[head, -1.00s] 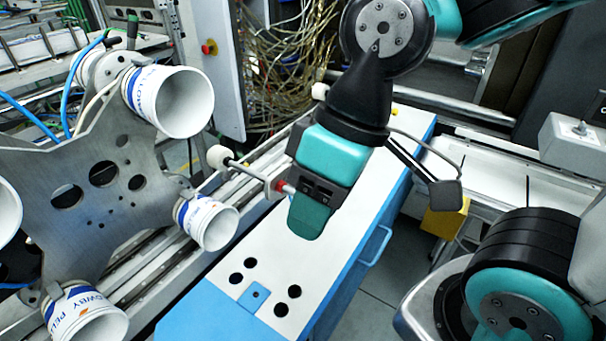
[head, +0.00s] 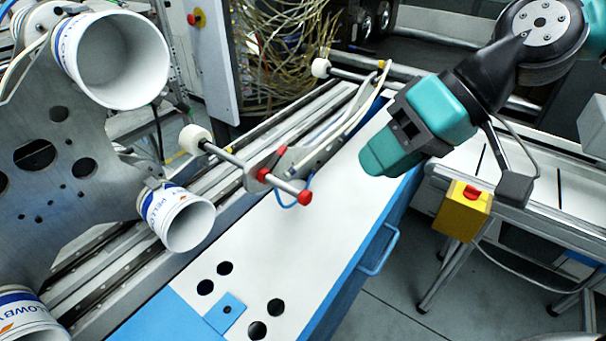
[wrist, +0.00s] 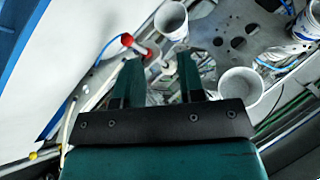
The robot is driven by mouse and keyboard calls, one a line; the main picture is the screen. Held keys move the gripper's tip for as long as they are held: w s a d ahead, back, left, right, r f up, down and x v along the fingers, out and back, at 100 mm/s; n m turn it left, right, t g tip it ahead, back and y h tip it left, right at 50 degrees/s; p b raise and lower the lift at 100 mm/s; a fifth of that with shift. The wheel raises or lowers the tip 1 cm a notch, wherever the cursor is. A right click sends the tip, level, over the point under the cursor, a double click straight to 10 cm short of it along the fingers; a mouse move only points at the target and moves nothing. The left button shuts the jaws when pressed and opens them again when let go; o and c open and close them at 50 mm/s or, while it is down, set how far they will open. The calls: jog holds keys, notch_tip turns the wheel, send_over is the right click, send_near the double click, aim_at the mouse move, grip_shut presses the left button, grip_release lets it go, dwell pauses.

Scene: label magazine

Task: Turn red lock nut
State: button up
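A red knob (head: 305,198) sits at the near end of a metal rod, which carries a white roller (head: 195,139) at its other end. A smaller red part (head: 263,175) is on the same rod at the metal bracket, and another red spot tops the bracket. I cannot tell which red part is the lock nut. My gripper (head: 378,160) hangs above the white panel, right of the red knob and apart from it. In the wrist view my gripper (wrist: 160,65) has its two teal fingers spread with nothing held between them. A red part (wrist: 127,40) shows beyond the left finger.
A metal plate (head: 60,165) with labelled white cups (head: 178,218) stands at left. The white panel (head: 300,245) has black holes and a blue edge. A yellow box with a red button (head: 462,210) is at right. Cables and hoses run behind the bracket.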

jog(key=w+f+m+t+y+b, duration=0.1)
jog(key=w+f+m+y+b, duration=0.15)
jog(key=w+f+b, duration=0.45)
jog(key=m+t+y+b, duration=0.2)
jog(key=t+y+b, duration=0.1)
jog(key=y+b, duration=0.2)
send_near(284, 153)
jog(key=p+x, duration=0.1)
jog(key=x, duration=0.7)
jog(key=shift+a, duration=0.25)
jog(key=shift+c, duration=0.4)
grip_shut()
